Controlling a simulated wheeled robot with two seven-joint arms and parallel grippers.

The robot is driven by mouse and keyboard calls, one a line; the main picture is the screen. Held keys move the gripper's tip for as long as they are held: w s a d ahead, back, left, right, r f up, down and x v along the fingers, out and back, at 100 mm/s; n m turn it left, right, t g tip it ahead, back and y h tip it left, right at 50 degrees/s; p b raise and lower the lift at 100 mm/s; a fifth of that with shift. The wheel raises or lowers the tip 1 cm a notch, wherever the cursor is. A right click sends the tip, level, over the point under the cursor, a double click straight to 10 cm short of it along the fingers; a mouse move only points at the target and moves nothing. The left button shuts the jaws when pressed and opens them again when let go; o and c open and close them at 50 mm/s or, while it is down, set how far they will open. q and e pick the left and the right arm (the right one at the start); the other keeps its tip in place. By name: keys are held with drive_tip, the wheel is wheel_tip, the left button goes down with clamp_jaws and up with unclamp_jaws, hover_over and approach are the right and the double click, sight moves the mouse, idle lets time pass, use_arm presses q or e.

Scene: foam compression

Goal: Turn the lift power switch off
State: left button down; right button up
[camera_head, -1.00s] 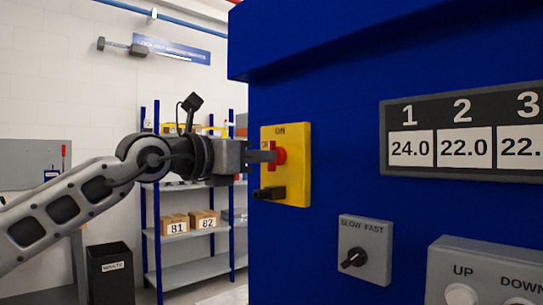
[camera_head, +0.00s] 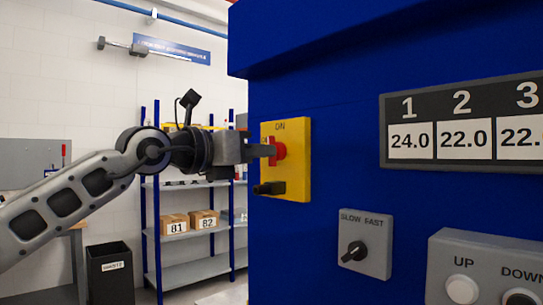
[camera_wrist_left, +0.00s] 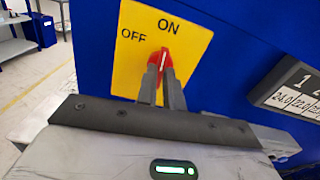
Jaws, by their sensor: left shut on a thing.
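The lift power switch is a red knob (camera_head: 279,150) on a yellow plate (camera_head: 297,165) fixed to the blue machine. ON is printed above the knob and OFF to its upper left. In the left wrist view the red knob (camera_wrist_left: 163,57) has a white line pointing up, roughly towards ON. My left gripper (camera_head: 266,151) reaches in from the left. In the wrist view its two fingers (camera_wrist_left: 161,78) are shut on the knob and hide its lower part. My right gripper is not in view.
A black part (camera_head: 269,188) sticks out from the lower plate. A speed dial (camera_head: 354,252), UP and DOWN buttons (camera_head: 462,289) and a number display (camera_head: 460,90) are to the right. A shelf rack (camera_head: 190,235) and a black bin (camera_head: 111,275) stand behind my arm.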

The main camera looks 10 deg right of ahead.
use_arm(q)
drive_tip(key=shift+f+n+b, duration=0.1)
drive_tip(key=shift+n+b, duration=1.65)
drive_tip(key=shift+n, duration=0.25)
drive_tip(key=shift+n+b, duration=0.3)
drive_tip(key=shift+n, duration=0.2)
drive_tip(key=shift+n+b, duration=1)
drive_tip(key=shift+n, duration=0.3)
drive_tip(key=n+b, duration=0.1)
drive_tip(key=n, duration=0.1)
drive_tip(key=shift+n+b, duration=0.3)
drive_tip(key=shift+n, duration=0.4)
